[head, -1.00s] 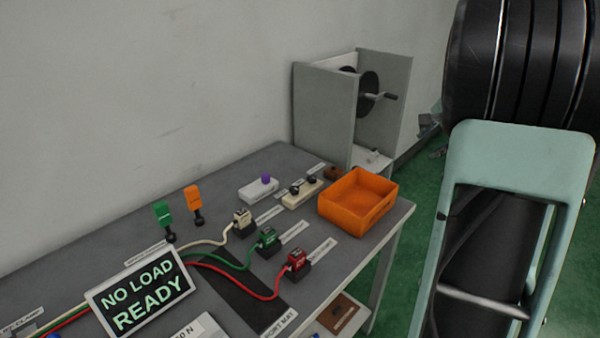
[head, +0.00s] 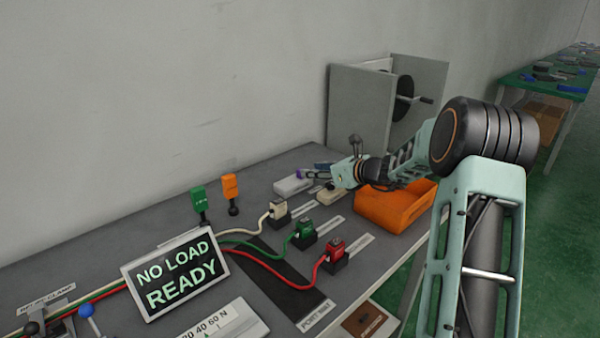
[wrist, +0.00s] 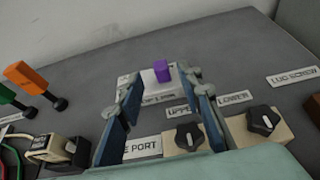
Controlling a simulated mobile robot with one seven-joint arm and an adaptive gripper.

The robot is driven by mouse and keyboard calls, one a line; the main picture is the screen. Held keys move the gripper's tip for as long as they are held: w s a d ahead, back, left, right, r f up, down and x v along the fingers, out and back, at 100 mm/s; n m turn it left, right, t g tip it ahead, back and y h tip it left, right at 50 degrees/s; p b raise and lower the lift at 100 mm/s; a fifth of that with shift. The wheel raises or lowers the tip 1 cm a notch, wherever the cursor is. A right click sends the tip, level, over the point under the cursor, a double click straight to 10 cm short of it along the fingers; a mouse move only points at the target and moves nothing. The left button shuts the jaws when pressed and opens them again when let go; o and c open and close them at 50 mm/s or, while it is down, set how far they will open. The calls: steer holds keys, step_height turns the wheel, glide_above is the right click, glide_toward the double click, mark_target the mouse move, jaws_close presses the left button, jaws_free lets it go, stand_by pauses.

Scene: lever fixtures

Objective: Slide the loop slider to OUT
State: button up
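The slider is a white block (wrist: 148,85) with a purple knob (wrist: 161,70) on top. In the wrist view it lies just beyond and between my fingertips, and the knob is toward the block's right part. A label on its near side is partly legible; I cannot read OUT. In the head view the white block (head: 290,186) is at the table's back, with the purple knob (head: 299,174) beside my fingers. My gripper (wrist: 160,86) is open with blue finger pads apart. Nothing is held between them, and I cannot tell whether they touch the block.
Two black knobs, labelled UPPER (wrist: 188,136) and LOWER (wrist: 262,121), sit close to my right finger. An orange bin (head: 392,207) stands under my arm. Green and red plugs (head: 304,236) are nearer. A grey reel stand (head: 362,115) is behind.

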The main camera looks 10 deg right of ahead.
steer(key=x, duration=0.7)
